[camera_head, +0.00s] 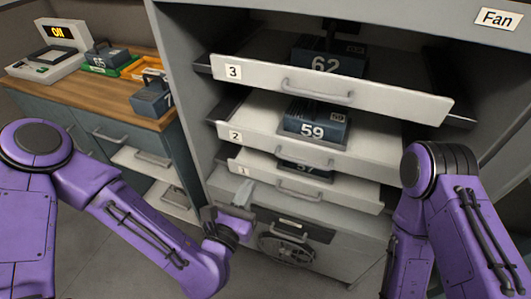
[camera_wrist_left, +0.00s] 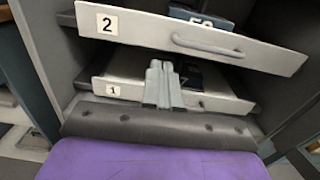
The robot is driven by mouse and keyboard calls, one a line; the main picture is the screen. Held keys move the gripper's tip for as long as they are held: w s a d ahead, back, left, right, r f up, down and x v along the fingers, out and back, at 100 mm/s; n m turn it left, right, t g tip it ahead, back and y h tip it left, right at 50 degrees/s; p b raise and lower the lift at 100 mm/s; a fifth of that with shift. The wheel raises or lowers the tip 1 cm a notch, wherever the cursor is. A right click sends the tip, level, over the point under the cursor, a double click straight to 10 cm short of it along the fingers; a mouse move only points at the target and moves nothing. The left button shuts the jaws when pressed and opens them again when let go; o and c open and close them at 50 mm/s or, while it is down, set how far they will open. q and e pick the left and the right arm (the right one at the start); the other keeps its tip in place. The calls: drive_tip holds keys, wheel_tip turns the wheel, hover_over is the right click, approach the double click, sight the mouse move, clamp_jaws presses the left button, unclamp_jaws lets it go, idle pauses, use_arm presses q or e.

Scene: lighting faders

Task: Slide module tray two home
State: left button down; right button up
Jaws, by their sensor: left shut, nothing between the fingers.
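Module tray two (camera_head: 258,137) is the middle light grey tray in the cabinet, marked "2", with a grey bar handle. It sticks out of the cabinet front and bears a dark module numbered 59 (camera_head: 315,127). It also shows at the top of the left wrist view (camera_wrist_left: 150,28). My left gripper (camera_head: 243,190) is shut and empty, in front of tray one (camera_head: 250,163) and below tray two. In the left wrist view its closed fingers (camera_wrist_left: 159,72) point up toward tray two's lower edge, apparently apart from it. My right arm shows at the right; its gripper is out of view.
Tray three (camera_head: 260,75) sticks out above, bearing module 62 (camera_head: 330,58). Tray one, below, also sticks out.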

sight(270, 146)
use_arm(q)
drive_tip(key=p+x, duration=0.3)
drive_tip(key=x, duration=0.8)
drive_tip(key=shift+w+d, duration=0.1)
drive_tip(key=shift+w, duration=0.15)
drive_tip(key=shift+w+d+f, duration=0.1)
drive_tip(key=shift+w+d, duration=0.05)
drive_tip(key=shift+w, duration=0.45)
use_arm(e)
wheel_tip(270, 146, up, 4)
drive_tip(key=shift+f, duration=0.15)
